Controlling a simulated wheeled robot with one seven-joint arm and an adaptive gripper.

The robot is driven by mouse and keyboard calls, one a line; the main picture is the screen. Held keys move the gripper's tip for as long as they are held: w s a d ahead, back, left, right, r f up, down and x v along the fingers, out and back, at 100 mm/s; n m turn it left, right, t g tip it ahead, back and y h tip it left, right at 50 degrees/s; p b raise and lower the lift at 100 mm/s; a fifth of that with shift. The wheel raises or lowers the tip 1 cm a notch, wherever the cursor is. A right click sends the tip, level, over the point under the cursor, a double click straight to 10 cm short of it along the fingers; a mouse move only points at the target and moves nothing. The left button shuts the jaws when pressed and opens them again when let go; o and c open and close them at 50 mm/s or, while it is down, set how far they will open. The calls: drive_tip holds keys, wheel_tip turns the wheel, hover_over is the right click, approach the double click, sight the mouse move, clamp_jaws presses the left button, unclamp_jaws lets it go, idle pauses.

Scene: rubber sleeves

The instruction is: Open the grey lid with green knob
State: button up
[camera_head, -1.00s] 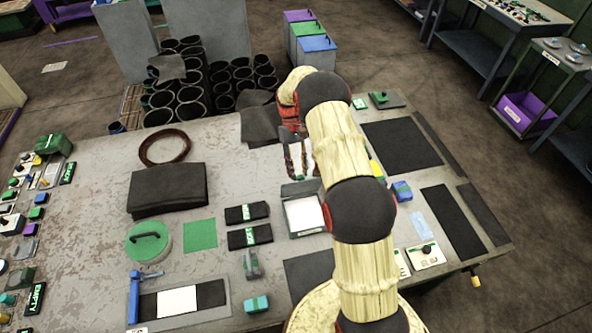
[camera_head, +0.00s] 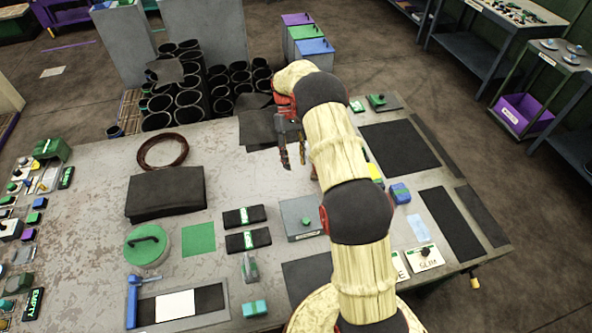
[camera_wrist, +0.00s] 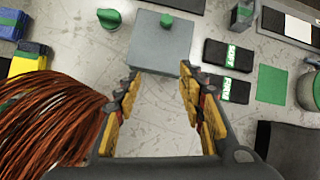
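The grey lid (camera_head: 296,213) with its green knob (camera_head: 306,222) lies flat over a box on the table, left of my arm's elbow. In the wrist view the lid (camera_wrist: 158,50) is ahead of my fingers, with the knob (camera_wrist: 166,21) near the top edge. My gripper (camera_head: 292,156) is on the far side of the box, apart from the lid. Its fingers are spread with nothing between them, as the wrist view also shows (camera_wrist: 160,98). The inside of the box is hidden.
Two black labelled strips (camera_head: 245,216) and a green square (camera_head: 198,239) lie left of the box. A dark folded sheet (camera_head: 165,191) and a brown coil (camera_head: 163,150) lie farther left. A blue block (camera_head: 400,193) is right of my arm. A separate green knob (camera_wrist: 109,19) shows beside the lid.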

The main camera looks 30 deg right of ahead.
drive_tip(key=v, duration=0.6)
drive_tip(key=shift+w+r, duration=0.15)
drive_tip(key=shift+r, duration=0.2)
drive_tip(key=shift+d, duration=0.1)
